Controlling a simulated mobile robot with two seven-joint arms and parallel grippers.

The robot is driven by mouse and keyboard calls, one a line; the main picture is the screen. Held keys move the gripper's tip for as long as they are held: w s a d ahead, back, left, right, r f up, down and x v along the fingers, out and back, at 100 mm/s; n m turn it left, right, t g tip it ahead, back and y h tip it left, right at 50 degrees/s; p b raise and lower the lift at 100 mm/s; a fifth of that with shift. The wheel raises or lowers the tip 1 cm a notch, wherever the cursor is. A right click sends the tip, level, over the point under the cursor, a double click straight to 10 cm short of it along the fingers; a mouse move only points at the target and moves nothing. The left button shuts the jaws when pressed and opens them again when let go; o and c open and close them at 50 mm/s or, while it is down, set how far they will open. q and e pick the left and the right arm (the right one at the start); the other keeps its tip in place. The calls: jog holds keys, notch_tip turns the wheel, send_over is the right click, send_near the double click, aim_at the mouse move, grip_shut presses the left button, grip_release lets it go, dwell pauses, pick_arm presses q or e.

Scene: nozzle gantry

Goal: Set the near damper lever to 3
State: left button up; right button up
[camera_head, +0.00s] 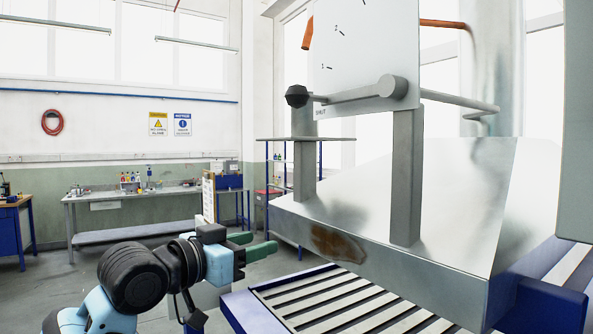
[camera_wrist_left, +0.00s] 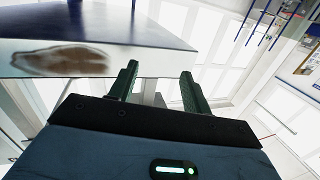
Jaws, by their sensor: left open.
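The near damper lever (camera_head: 350,95) is a grey bar with a black knob (camera_head: 297,95) at its left end and a round pivot (camera_head: 392,86) at its right. It lies almost level in front of a pale plate (camera_head: 365,45), just above the word SHUT. Small marks 1 and 2 show higher on the plate; no 3 is in view. My left gripper (camera_head: 263,244) is open and empty, well below and left of the knob. Its green fingers also show in the left wrist view (camera_wrist_left: 158,72), with no lever between them. My right gripper is not in view.
Grey posts (camera_head: 406,180) stand on a metal hood (camera_head: 345,235) with a rusty patch, close to my left gripper's right. A slatted blue-framed bed (camera_head: 345,300) lies below. An orange bar end (camera_head: 307,35) shows behind the plate. Free room lies left of the hood.

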pick_arm(q)
jog(key=s+d+r+m+h, duration=0.1)
jog(key=s+r+m, duration=0.3)
jog(key=r, duration=0.8)
jog(key=m+g, duration=0.1)
send_near(288, 94)
jog(key=x, duration=0.4)
jog(key=shift+a+f+h, duration=0.1)
jog(key=shift+a+h, duration=0.1)
jog(key=shift+h, duration=0.2)
jog(key=shift+w, duration=0.1)
jog(key=shift+x, duration=3.9)
grip_shut()
